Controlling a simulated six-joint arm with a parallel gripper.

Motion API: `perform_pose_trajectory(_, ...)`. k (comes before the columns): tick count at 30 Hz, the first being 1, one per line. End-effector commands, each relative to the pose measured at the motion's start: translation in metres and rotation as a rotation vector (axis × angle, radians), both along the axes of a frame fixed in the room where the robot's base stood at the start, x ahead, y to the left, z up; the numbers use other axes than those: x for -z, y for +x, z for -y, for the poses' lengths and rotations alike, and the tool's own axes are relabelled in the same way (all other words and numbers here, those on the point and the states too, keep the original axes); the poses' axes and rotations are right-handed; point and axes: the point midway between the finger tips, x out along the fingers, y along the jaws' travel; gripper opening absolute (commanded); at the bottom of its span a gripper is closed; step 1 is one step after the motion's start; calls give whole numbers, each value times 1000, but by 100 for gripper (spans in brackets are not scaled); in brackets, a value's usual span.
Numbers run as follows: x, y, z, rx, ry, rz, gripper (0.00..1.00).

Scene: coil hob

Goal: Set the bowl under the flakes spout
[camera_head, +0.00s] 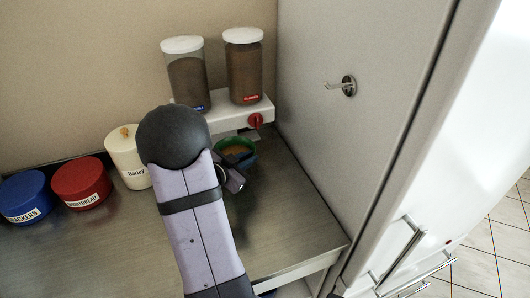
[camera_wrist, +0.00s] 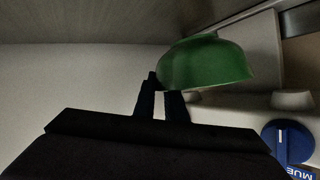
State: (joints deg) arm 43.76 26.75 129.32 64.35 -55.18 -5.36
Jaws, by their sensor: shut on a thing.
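The green bowl (camera_head: 250,160) is below the dispenser's front edge, near the red-knob side, with something orange-brown inside. It also shows large in the wrist view (camera_wrist: 207,65). My gripper (camera_wrist: 163,92) is shut on the bowl's near edge; in the head view my arm hides most of it. The flakes canister (camera_head: 243,70) is the right one, with a red label and a red knob (camera_head: 254,120) below it. I cannot tell whether the bowl is exactly under the flakes spout, or whether it touches the counter.
A second canister (camera_head: 187,78) with a blue label stands left on the white dispenser base (camera_head: 225,118); its blue knob (camera_wrist: 285,140) shows in the wrist view. A cream barley jar (camera_head: 122,150), a red tub (camera_head: 80,180) and a blue tub (camera_head: 28,192) stand left. A grey panel rises at right.

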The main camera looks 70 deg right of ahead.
Motion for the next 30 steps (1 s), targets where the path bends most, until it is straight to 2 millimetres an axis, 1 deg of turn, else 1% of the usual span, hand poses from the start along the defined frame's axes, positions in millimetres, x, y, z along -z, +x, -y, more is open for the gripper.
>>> perform_pose_trajectory(1,-4,-3,14,6,-2,1,0)
perform_pose_trajectory(3,-4,-5,31,5,-2,0,0)
perform_pose_trajectory(9,-4,-10,77,5,-2,-1,0)
perform_pose_trajectory(13,-4,-12,105,3,-2,1,0)
perform_pose_trajectory(15,11,-10,102,-1,4,-5,0)
perform_pose_trajectory(19,25,-10,102,-1,0,-3,0)
perform_pose_trajectory(23,32,-9,102,-1,-1,0,0)
perform_pose_trajectory(30,35,-9,102,-1,-3,0,0)
